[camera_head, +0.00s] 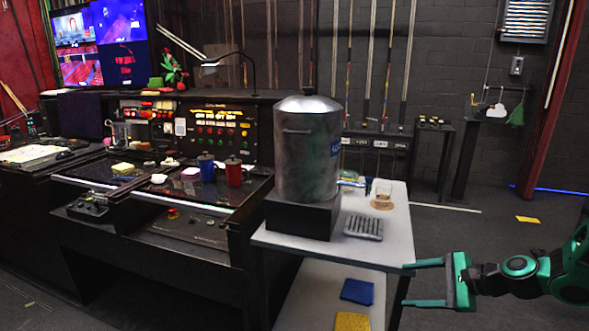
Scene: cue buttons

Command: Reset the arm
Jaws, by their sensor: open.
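My gripper (425,284) is green and black and shows at the lower right of the head view. Its two fingers point left and stand wide apart, with nothing between them. The fingertips are near the right edge of a grey side table (350,243); I cannot tell whether they touch it. Part of my arm reaches in from the right edge of the picture. A black panel with rows of coloured buttons (213,130) stands on the dark console at the left, well away from my gripper.
A large metal pot (308,155) stands on a black block on the side table. A small grey rack (363,227) and a glass (382,192) are beside it. Blue (357,291) and yellow (352,321) cloths lie on its lower shelf. Open floor shows behind my arm, with a yellow patch (528,219).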

